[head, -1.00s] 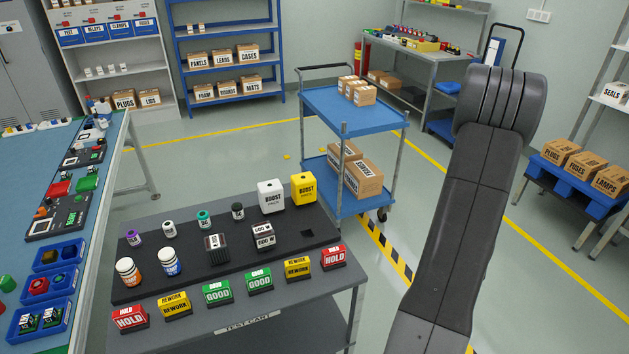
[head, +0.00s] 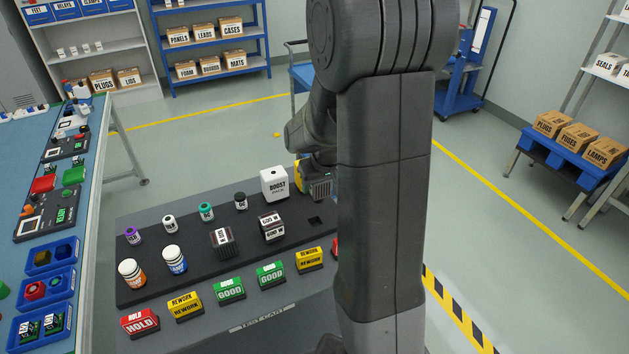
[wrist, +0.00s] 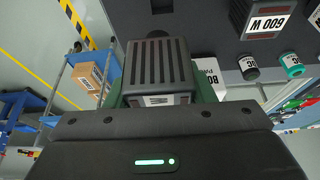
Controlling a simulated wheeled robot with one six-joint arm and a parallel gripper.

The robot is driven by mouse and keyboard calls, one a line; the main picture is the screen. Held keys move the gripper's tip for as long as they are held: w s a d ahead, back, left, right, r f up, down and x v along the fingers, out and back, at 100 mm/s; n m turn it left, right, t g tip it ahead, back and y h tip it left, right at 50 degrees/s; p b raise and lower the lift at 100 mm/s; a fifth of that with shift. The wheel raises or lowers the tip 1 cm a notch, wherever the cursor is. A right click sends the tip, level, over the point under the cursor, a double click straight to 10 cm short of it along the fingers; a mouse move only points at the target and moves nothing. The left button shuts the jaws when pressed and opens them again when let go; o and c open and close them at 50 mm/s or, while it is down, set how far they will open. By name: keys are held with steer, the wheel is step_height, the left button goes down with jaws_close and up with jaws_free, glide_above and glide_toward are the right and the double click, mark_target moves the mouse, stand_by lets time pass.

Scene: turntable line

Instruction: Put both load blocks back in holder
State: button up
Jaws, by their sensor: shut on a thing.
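My gripper (wrist: 160,98) is shut on a dark, finned load block (wrist: 157,65) with a white label, clearly shown in the wrist view. In the head view the held block (head: 320,188) is over the back right of the black holder (head: 150,281), partly hidden by my arm. An empty square socket (head: 317,221) shows in the holder, in front of the held block. A second load block (head: 271,227), labelled 600 W, sits in the holder left of that socket; it also shows in the wrist view (wrist: 262,18). Another finned block (head: 222,241) sits farther left.
A white BOOST pack (head: 274,184) stands close left of the held block; a yellow pack (head: 299,176) is mostly hidden. Small vials (head: 205,211) line the holder's back. HOLD (head: 139,321), REWORK and GOOD blocks line the front. My arm hides the cart's right side.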

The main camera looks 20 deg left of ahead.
steer(key=shift+s+a+r, duration=0.15)
steer(key=shift+s+a, duration=0.15)
steer(key=shift+a, duration=0.05)
steer(key=shift+f+b, duration=2.25)
steer(key=shift+f, duration=0.9)
steer(key=shift+f+b, duration=0.6)
steer(key=shift+f, duration=0.05)
steer(key=shift+f+b, duration=1.3)
steer(key=shift+b, duration=0.05)
steer(key=o, duration=1.4)
steer(key=shift+d, duration=0.1)
steer(key=v, duration=1.4)
steer(key=shift+f, duration=0.1)
